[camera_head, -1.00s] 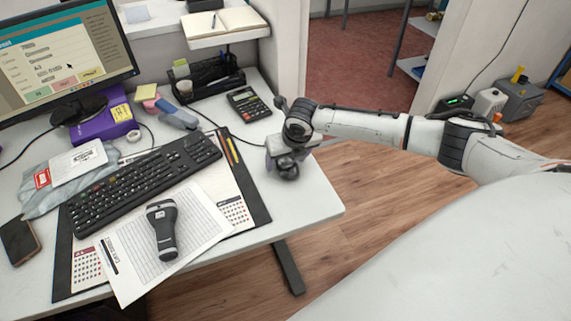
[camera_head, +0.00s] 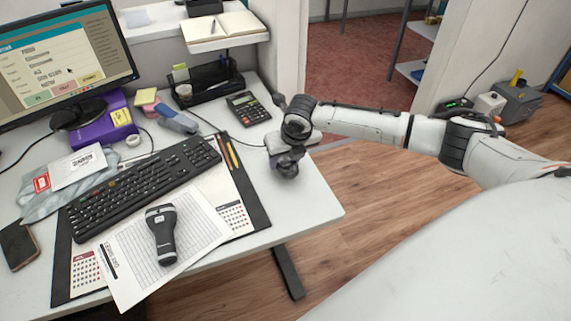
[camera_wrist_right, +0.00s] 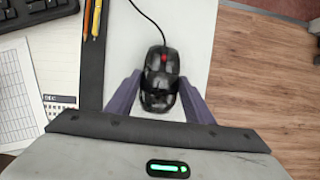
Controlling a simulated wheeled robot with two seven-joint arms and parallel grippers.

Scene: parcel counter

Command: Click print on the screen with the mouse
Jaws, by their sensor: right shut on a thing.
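The monitor (camera_head: 62,62) stands at the back left and shows a dialog with form lines and coloured buttons along its bottom. A small cursor arrow (camera_head: 69,71) sits above the buttons; their labels are too small to read surely. The black mouse (camera_wrist_right: 160,77) with a red-lit wheel lies on the white desk at its right side, its cord running away to the back. My right gripper (camera_wrist_right: 158,96) is shut on the mouse, one purple finger at each side. In the head view, my right gripper (camera_head: 284,160) hides most of the mouse. My left gripper is not in view.
A desk pad (camera_head: 258,211) bearing a keyboard (camera_head: 143,187), papers and a scanner (camera_head: 162,236) lies left of the mouse. A calculator (camera_head: 248,108) is behind it. Bare desk (camera_head: 312,200) lies toward the right front edge.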

